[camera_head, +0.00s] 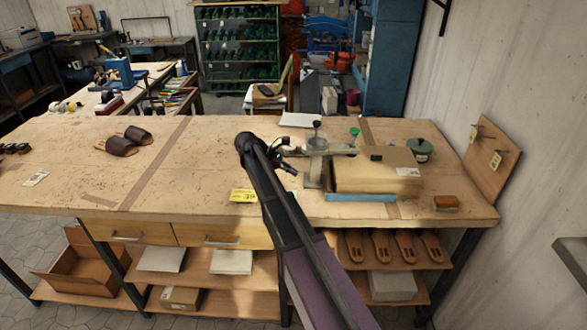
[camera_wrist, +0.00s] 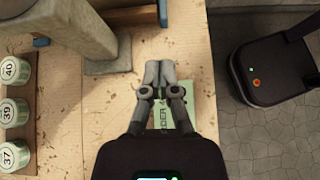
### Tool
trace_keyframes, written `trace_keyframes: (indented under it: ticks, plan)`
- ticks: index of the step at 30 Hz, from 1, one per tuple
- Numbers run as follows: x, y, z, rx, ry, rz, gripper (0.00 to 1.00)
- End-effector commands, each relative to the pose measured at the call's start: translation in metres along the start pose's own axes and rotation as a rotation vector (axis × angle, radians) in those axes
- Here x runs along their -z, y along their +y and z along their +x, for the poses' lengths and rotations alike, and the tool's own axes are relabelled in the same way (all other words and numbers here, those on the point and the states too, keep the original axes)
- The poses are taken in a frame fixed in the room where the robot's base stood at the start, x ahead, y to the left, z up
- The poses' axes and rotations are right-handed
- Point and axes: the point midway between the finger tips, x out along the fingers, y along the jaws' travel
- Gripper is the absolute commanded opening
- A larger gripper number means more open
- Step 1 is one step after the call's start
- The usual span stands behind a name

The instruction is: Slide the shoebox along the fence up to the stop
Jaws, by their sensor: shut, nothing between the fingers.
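The shoebox (camera_head: 372,178), a tan closed box with a white label, sits on the bench right of centre in the head view. A low blue strip (camera_head: 360,198), perhaps the fence, runs along its near side. A grey post with a lever arm (camera_head: 314,172) stands at the box's left end; it also shows in the wrist view (camera_wrist: 106,66). I cannot tell which part is the stop. My gripper (camera_head: 292,170) is left of the post, apart from the box. In the wrist view its fingers (camera_wrist: 160,68) are shut and empty, above a green printed card (camera_wrist: 182,117).
Several round tins (camera_wrist: 14,112) with number labels lie left in the wrist view. A dark green tin (camera_head: 420,152) stands behind the box, and a brown block (camera_head: 446,203) lies to its right. Brown sandal uppers (camera_head: 118,146) are at left. The bench (camera_head: 200,180) between is mostly clear.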

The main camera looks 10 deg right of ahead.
Motion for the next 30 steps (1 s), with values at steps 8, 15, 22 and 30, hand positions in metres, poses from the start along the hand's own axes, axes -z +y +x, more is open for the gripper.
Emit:
trace_keyframes:
  ticks: [8,15,22,30]
  plan:
    - [0.003,-0.063,0.036,0.033,0.187,0.229,0.0]
    - [0.013,-0.14,0.064,0.155,0.43,0.554,0.0]
    - [0.022,-0.212,0.075,0.358,0.635,0.871,0.0]
    - [0.028,-0.261,0.072,0.567,0.758,1.106,0.0]
